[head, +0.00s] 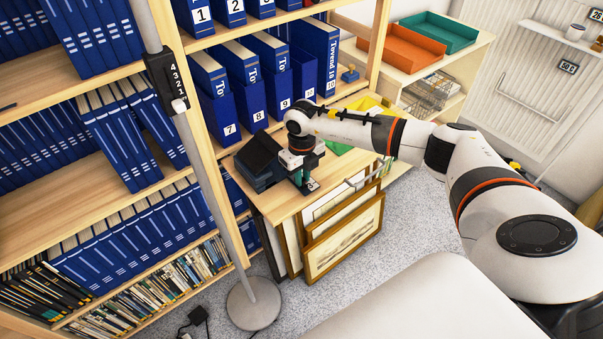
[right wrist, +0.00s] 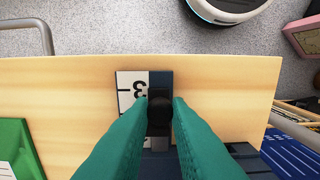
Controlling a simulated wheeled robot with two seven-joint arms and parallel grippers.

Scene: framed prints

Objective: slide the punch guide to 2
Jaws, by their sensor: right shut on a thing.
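The punch is a dark blue device (head: 256,163) on a wooden cabinet top, partly hidden by my gripper in the head view. Its dark blue end with a white scale (right wrist: 131,86) shows in the right wrist view. A 3 and black tick marks are readable there; other numerals are hidden behind the fingers. The punch guide (right wrist: 159,115) is a black rounded knob beside the scale, near the 3. My right gripper (head: 304,184) points down at the punch, its green fingers (right wrist: 160,101) shut on the guide. My left gripper is not in view.
Framed prints (head: 345,240) lean against the cabinet's front. Blue numbered binders (head: 227,113) stand on the shelf behind. A grey pole (head: 213,190) carries a black box numbered 4 to 1 (head: 166,84). Orange (head: 400,50) and green (head: 440,32) trays sit further back.

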